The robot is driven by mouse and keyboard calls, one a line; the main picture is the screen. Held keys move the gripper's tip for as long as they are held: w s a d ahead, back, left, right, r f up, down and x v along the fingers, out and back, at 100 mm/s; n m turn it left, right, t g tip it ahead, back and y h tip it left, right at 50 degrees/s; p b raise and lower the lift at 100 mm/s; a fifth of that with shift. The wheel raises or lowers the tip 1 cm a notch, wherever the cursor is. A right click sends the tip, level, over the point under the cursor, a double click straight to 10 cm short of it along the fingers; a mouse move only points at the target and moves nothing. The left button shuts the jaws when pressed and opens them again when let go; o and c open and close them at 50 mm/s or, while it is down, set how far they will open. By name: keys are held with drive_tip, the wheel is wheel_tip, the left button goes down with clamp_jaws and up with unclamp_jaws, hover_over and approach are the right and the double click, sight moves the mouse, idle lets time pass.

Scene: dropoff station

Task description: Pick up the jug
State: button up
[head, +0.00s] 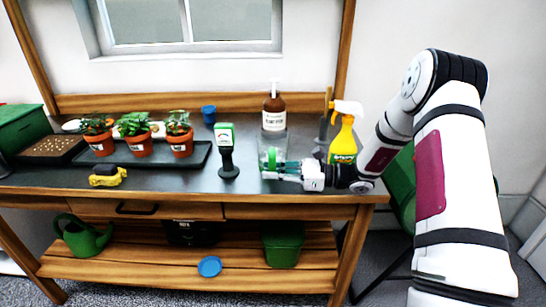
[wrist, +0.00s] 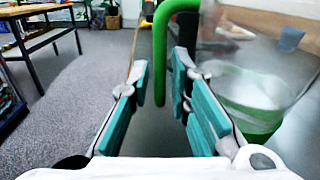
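The jug (head: 273,140) is clear with green parts. It stands near the right end of the dark bench top, just in front of a brown bottle. In the wrist view its see-through body and green base (wrist: 255,118) are on the right. Its green handle (wrist: 159,62) comes down between my fingers. My gripper (head: 278,170), with teal pads, reaches in from the right at the jug's lower front. In the wrist view my gripper (wrist: 160,88) is open, with visible gaps on both sides of the handle. Part of the jug's lower front is hidden by the gripper in the head view.
The brown bottle (head: 273,118) and a yellow spray bottle (head: 344,143) stand close by. A black-stemmed device (head: 228,160) is to the left. Potted plants on a black tray (head: 198,161) and a blue cup (head: 208,115) are farther left. The bench's front edge runs below my gripper.

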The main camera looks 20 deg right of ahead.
drive_tip(key=shift+a, duration=0.1)
drive_tip(key=shift+c, duration=0.3)
clamp_jaws()
drive_tip(key=shift+r, duration=0.2)
